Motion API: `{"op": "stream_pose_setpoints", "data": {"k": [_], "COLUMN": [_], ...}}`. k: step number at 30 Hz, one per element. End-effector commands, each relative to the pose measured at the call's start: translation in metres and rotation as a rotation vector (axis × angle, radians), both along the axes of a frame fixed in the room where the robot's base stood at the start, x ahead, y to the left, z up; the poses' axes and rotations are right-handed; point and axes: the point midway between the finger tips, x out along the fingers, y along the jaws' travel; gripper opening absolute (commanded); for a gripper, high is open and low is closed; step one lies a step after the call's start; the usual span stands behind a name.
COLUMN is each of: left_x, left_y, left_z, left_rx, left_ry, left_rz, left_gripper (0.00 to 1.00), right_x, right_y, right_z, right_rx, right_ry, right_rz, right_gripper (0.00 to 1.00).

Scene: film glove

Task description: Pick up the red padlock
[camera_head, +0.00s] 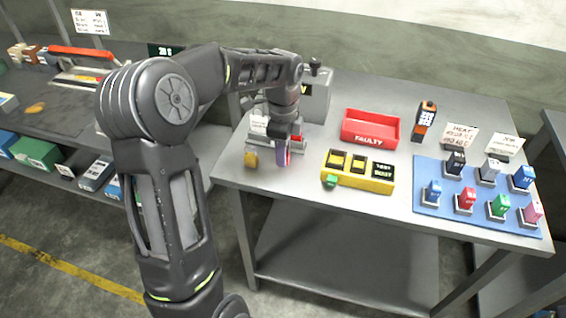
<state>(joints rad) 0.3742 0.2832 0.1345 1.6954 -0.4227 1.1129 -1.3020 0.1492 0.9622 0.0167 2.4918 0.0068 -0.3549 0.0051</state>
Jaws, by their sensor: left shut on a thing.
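A red padlock-like block (467,199) stands in the front row of the blue mat (425,212) at the right of the table. My left gripper (284,158) is far to the left of it, over the left part of the table. It is shut on a small purple and red thing (281,153), mostly hidden by the fingers; I cannot tell what it is. My right gripper is out of view.
Several other coloured blocks, such as a green one (499,206), share the mat. A red bin marked FAULTY (369,138), a yellow tray (345,180) and an orange-black device (425,121) stand on the grey table. A yellow piece (251,159) lies left of my gripper.

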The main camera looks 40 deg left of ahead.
Motion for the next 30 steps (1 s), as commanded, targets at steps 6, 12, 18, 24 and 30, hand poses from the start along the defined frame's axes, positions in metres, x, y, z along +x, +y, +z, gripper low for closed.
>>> {"op": "stream_pose_setpoints", "data": {"k": [6, 12, 18, 24, 30], "left_x": [0.001, 0.0, 0.0, 0.0, 0.0], "left_y": [0.0, -0.001, 0.0, 0.0, 0.0], "left_z": [0.042, 0.06, 0.062, 0.061, 0.061], "left_rx": [0.001, -0.001, -0.001, -0.001, 0.0], "left_ry": [-0.005, -0.001, 0.0, 0.0, 0.0], "left_rz": [-0.001, -0.001, -0.001, -0.001, -0.001], "left_gripper": [0.0, 0.0, 0.0, 0.0, 0.0], "right_x": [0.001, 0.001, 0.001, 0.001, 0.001], "right_y": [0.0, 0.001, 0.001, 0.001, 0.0], "right_z": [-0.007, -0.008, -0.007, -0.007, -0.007], "right_rx": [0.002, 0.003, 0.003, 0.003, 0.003], "right_ry": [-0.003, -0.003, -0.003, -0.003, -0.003], "right_rz": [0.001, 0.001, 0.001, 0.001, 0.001], "right_gripper": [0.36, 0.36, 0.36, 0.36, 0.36]}}
